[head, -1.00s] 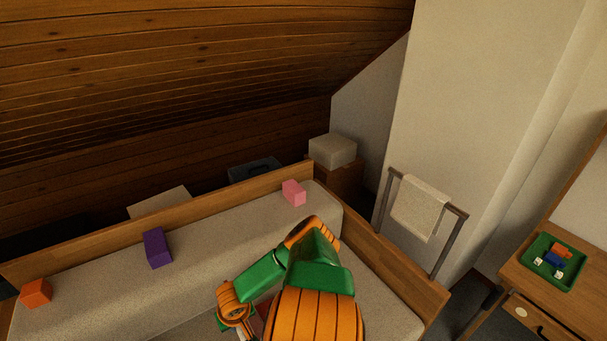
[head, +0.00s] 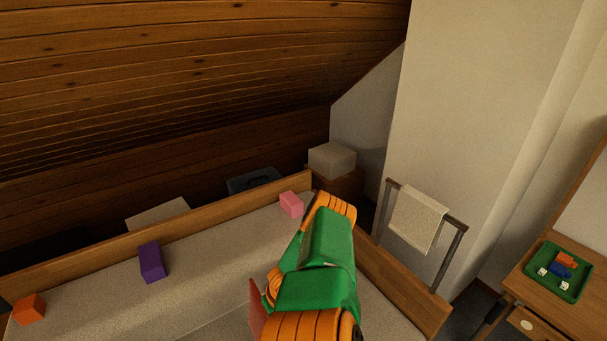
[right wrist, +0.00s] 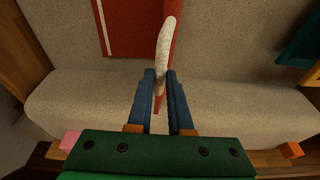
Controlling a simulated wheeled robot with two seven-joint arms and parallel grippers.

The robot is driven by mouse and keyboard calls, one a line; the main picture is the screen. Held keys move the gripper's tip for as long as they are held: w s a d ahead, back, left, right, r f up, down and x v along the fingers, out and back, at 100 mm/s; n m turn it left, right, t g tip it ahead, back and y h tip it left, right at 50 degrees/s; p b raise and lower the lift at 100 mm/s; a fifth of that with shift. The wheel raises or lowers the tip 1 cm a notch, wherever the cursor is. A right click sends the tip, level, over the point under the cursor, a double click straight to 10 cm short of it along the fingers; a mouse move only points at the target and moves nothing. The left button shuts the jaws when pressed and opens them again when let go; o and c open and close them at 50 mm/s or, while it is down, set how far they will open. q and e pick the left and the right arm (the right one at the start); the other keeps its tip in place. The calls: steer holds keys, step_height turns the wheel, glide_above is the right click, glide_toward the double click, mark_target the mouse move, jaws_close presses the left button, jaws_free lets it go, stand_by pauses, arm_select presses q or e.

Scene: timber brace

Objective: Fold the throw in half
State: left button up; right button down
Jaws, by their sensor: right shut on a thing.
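The throw is red with a pale stripe. In the right wrist view, part of the throw (right wrist: 132,28) lies flat on the beige bed surface. A raised red and whitish fold of it runs up between the blue fingers of my right gripper (right wrist: 159,78), which is shut on it. In the head view a small red part of the throw (head: 257,312) shows beside my right arm, which hides the rest of it and the gripper. My left gripper is in neither view.
The bed has a wooden rail (head: 215,201). A purple block (head: 152,262), an orange block (head: 29,309) and a pink block (head: 291,204) stand along its far side. A teal object (right wrist: 302,42) lies at right in the wrist view. A towel rack (head: 455,245) stands beyond the bed's end.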

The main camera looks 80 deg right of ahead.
steer(key=s+d+f+b, duration=0.3)
steer(key=s+d+b, duration=0.1)
steer(key=s+d, duration=0.3)
stand_by(0.3)
jaws_free()
stand_by(0.5)
step_height(320, 180, up, 3)
steer(key=p, duration=0.2)
steer(key=shift+f+p, duration=0.2)
steer(key=shift+p, duration=0.1)
